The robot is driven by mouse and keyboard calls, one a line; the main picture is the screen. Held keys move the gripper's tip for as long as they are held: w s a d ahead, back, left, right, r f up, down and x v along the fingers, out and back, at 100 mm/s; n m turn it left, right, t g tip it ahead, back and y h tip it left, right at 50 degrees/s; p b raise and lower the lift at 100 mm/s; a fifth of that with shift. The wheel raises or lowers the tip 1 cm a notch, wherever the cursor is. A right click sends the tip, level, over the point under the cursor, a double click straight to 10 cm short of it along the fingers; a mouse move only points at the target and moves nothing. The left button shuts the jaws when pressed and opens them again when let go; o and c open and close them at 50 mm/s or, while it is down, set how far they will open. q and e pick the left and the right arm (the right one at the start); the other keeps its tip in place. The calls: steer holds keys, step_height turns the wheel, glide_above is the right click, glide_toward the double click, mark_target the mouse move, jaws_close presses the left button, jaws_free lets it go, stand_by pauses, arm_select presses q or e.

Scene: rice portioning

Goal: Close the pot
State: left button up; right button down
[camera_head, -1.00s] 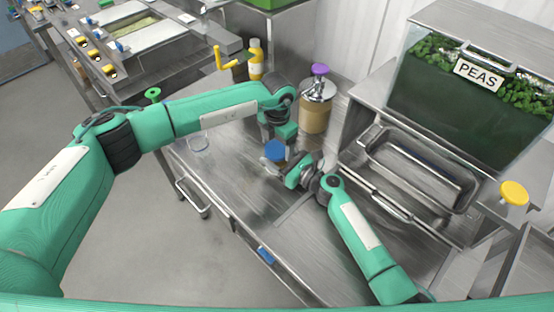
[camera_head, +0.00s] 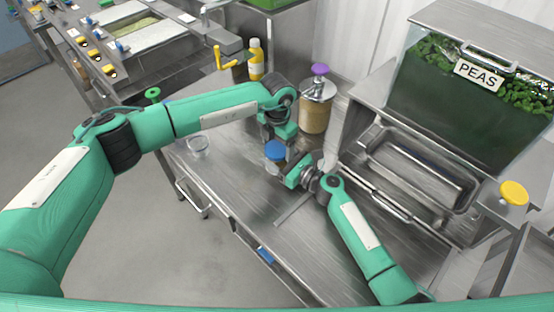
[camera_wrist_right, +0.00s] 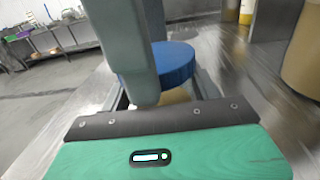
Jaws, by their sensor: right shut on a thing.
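A round blue lid (camera_head: 275,150) shows between my two grippers above the steel table. It is also in the right wrist view (camera_wrist_right: 172,62), level or nearly so, with a pale yellowish part of the pot (camera_wrist_right: 174,97) just below it. Whether the lid is seated cannot be told. My right gripper (camera_head: 288,174) is shut on the pot, low over the table. My left gripper (camera_head: 283,138) is directly above and beside the lid. Its jaws are partly hidden, and whether they hold the lid cannot be told. A large grey-green part hides the lid's left side in the wrist view.
A clear empty container (camera_head: 198,147) stands at the table's left edge. A tan-filled dispenser with a purple knob (camera_head: 314,105) stands just behind my grippers. A steel tray (camera_head: 420,170) is to the right, under the PEAS bin (camera_head: 470,90).

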arm_select(q)
steer(key=shift+o, duration=0.7)
steer(key=shift+d, duration=0.1)
steer(key=shift+r, duration=0.15)
step_height(320, 180, up, 12)
arm_select(e)
steer(key=shift+c, duration=1.3)
jaws_free()
arm_select(q)
steer(key=shift+f, duration=0.2)
